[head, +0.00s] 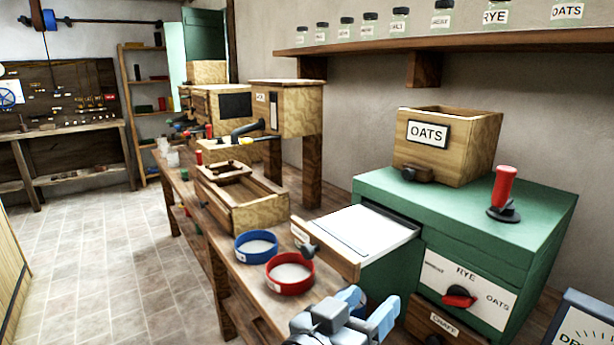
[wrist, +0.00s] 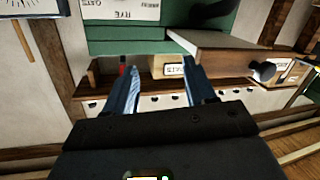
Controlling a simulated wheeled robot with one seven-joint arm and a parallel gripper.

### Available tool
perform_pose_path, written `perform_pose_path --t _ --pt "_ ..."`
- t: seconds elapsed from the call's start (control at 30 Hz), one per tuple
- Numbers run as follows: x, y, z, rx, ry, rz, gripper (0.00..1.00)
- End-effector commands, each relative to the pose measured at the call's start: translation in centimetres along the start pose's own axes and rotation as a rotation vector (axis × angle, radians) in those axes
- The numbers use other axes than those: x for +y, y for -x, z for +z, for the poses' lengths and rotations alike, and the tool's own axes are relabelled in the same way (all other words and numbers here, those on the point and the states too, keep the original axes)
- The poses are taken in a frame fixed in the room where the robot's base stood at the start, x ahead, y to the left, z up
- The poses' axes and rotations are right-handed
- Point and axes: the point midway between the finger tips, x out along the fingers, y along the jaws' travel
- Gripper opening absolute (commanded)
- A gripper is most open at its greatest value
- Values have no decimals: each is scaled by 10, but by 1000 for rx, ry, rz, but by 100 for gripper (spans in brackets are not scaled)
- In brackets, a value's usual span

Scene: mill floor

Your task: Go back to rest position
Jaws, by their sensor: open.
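My gripper (head: 375,314) shows at the bottom of the head view, in front of the green mill cabinet (head: 545,218). Its blue fingers are spread apart with nothing between them. In the wrist view my gripper (wrist: 160,90) points toward the green cabinet (wrist: 235,38), which appears upside down, and both fingers are clear of it. A drawer (head: 375,230) with a white inside stands pulled out of the cabinet's left side. A wooden box labelled OATS (head: 450,150) sits on top, beside a red-handled lever (head: 504,188).
A shelf (head: 470,40) holds labelled jars. A sign (head: 585,325) stands at lower right. The tiled floor (head: 100,270) at left is open.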

Motion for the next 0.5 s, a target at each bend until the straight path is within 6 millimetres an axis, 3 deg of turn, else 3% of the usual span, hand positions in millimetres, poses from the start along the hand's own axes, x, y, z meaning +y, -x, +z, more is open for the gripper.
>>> perform_pose_path --t 0.27,0.5 --pt "25 -8 115 -90 193 -257 55" --pt "68 18 202 -159 268 -498 55"
